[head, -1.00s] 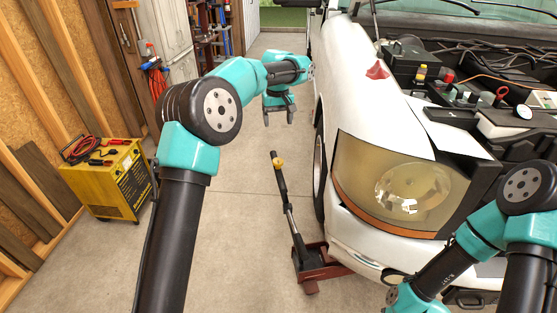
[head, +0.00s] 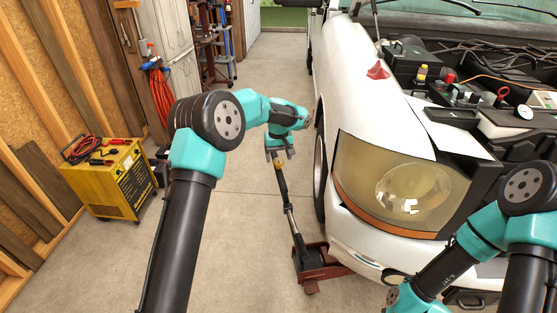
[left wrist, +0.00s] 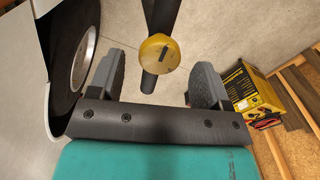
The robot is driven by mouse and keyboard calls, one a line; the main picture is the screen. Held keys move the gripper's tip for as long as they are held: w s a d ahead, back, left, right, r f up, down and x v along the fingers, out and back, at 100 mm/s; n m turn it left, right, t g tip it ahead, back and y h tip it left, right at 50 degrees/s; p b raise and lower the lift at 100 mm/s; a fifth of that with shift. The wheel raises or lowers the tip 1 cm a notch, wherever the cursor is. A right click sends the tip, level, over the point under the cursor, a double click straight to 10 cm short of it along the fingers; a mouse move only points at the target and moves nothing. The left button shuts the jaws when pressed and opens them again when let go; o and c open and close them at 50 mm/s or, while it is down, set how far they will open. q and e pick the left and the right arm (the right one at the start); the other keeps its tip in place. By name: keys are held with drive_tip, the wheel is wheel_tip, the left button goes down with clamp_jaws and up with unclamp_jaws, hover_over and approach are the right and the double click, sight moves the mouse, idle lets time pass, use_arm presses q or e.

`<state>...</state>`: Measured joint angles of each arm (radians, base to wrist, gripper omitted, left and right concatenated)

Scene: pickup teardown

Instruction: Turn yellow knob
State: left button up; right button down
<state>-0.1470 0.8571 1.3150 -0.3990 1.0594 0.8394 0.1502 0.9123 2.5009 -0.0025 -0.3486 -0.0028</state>
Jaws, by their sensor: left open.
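The yellow knob (head: 279,165) sits on the top end of the black floor jack handle (head: 287,207). In the left wrist view, the round knob (left wrist: 156,53) faces the camera, with a dark slot on it. My left gripper (head: 279,154) is just above the knob, beside the truck's front fender. In the left wrist view its two grey fingers (left wrist: 160,78) are spread, with the knob appearing between and slightly beyond them. The fingers do not appear to touch the knob. My right arm shows at the lower right, but its gripper is out of view.
The jack's red base (head: 318,268) is on the floor by the front of the white truck (head: 390,110). The truck's wheel (head: 320,178) is close to my left gripper. A yellow charger (head: 112,180) stands at the left. The concrete floor between is clear.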

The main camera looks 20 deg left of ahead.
use_arm(q)
drive_tip(key=shift+f, duration=1)
drive_tip(key=c, duration=0.9)
